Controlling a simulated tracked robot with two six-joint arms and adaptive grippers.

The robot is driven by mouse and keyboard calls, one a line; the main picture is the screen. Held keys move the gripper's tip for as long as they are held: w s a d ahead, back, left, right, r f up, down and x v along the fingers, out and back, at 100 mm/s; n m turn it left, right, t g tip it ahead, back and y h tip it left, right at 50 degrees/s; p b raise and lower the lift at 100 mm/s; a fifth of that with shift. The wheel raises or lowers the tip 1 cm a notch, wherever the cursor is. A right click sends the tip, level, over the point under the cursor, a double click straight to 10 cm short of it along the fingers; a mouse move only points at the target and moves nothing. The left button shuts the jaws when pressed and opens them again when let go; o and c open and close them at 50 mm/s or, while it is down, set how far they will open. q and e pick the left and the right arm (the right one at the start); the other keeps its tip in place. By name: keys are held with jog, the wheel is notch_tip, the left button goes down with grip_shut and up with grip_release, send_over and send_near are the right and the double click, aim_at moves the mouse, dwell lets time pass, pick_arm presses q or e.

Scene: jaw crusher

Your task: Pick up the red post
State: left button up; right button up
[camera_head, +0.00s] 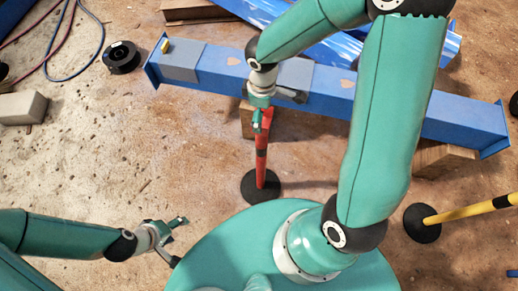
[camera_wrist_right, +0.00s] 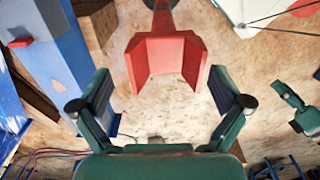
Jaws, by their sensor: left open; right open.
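The red post (camera_head: 261,158) stands upright on a round black base (camera_head: 250,192) in the middle of the head view. Its top is a red U-shaped head, which fills the upper middle of the right wrist view (camera_wrist_right: 164,55). My right gripper (camera_head: 270,113) is at the top of the post, open. In the wrist view its two spread fingers (camera_wrist_right: 160,82) are on either side of the lower part of the head, with gaps visible on both sides. My left gripper (camera_head: 175,235) is open and empty, low over the floor at lower left.
A long blue beam (camera_head: 335,92) lies on wooden blocks (camera_head: 440,160) just behind the post. A yellow and black post (camera_head: 465,211) on a black base stands at right. The floor left of the post is clear.

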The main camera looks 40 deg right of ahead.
jog(key=f, duration=0.4)
jog(key=shift+s+a+b, duration=0.15)
jog(key=shift+s+b, duration=0.2)
jog(key=shift+f, duration=0.65)
jog(key=shift+r, duration=0.1)
jog(key=c, duration=1.7)
